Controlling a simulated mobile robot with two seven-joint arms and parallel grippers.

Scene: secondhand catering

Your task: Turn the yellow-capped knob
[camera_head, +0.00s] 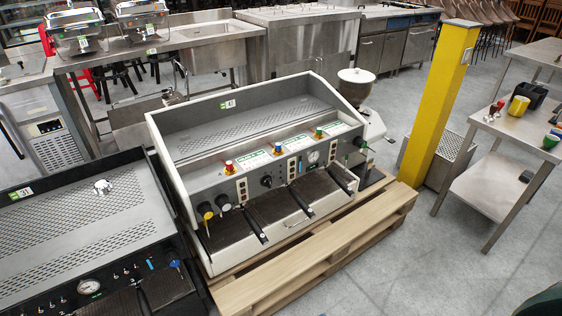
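A white and grey espresso machine (190,133) stands in the middle of the view. At the left end of its front is a knob with a yellow cap (205,208). A pale knob (223,203) sits just to its right. On the upper ledge stand a red and yellow knob (229,167), a knob with a blue top (278,149) and a green and yellow knob (319,132). The yellow cap is small here, and I cannot tell how its knob is turned. Neither of my grippers is in view.
The machine sits on a wooden pallet (340,247). A black machine (85,225) stands close on the left. A yellow post (440,100) and a steel table (493,127) with small coloured items are on the right. Grey floor (420,265) lies clear at front right.

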